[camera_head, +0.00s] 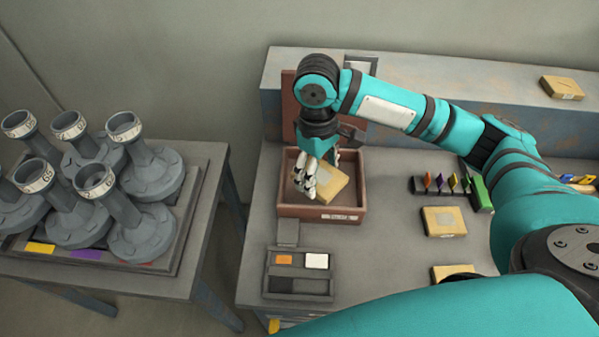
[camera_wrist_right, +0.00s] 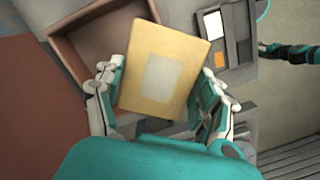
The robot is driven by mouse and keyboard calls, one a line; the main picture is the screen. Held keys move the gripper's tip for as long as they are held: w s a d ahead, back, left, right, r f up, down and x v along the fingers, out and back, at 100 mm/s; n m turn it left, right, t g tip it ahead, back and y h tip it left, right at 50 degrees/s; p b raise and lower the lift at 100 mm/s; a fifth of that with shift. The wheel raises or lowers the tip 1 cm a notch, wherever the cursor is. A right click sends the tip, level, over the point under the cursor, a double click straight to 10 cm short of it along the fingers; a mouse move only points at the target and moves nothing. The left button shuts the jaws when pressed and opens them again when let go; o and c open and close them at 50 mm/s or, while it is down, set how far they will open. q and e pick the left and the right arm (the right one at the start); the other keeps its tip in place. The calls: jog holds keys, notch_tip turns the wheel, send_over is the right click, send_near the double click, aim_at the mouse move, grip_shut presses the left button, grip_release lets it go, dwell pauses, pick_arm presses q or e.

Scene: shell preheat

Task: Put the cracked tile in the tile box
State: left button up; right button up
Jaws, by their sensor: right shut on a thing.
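My right gripper (camera_head: 318,178) is shut on a tan, flat tile-like block with a pale grey patch (camera_wrist_right: 165,72). In the head view the block (camera_head: 332,186) is over or inside the open reddish-brown box (camera_head: 320,213), which carries a white label on its front. The wrist view shows the block between the fingers, with the box (camera_wrist_right: 72,45) behind it. I cannot tell whether the block touches the box floor. No crack is clear on its visible face. My left gripper is not in view.
Similar tan blocks lie on the bench (camera_head: 443,221) and on the back ledge (camera_head: 562,87); the ledge one shows a dark line. A compartment tray (camera_head: 299,286) is in front of the box. Coloured pieces stand in a rack (camera_head: 446,186). Grey flanged parts fill the left table.

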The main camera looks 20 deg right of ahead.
aim_at(323, 167)
jog(key=w+d+f+n+p, duration=0.1)
jog(key=f+n, duration=0.1)
jog(key=w+d+f+n+p, duration=0.1)
jog(key=w+f+n+p, duration=0.1)
jog(key=n, duration=0.1)
jog(key=w+d+f+n+p, duration=0.1)
jog(key=w+f+n, duration=0.1)
jog(key=f, duration=0.1)
jog(key=shift+w+d+n+t+h, duration=0.25)
jog(key=shift+d+n+t+h, duration=0.05)
jog(key=shift+d+h, duration=0.1)
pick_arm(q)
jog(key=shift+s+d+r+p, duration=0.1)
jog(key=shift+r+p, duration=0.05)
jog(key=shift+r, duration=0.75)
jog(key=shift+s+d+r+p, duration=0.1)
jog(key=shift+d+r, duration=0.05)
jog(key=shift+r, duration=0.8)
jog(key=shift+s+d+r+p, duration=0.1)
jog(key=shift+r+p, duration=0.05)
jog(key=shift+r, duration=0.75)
pick_arm(e)
jog(key=shift+f, duration=2.3)
jog(key=shift+f, duration=0.1)
jog(key=o, duration=1.4)
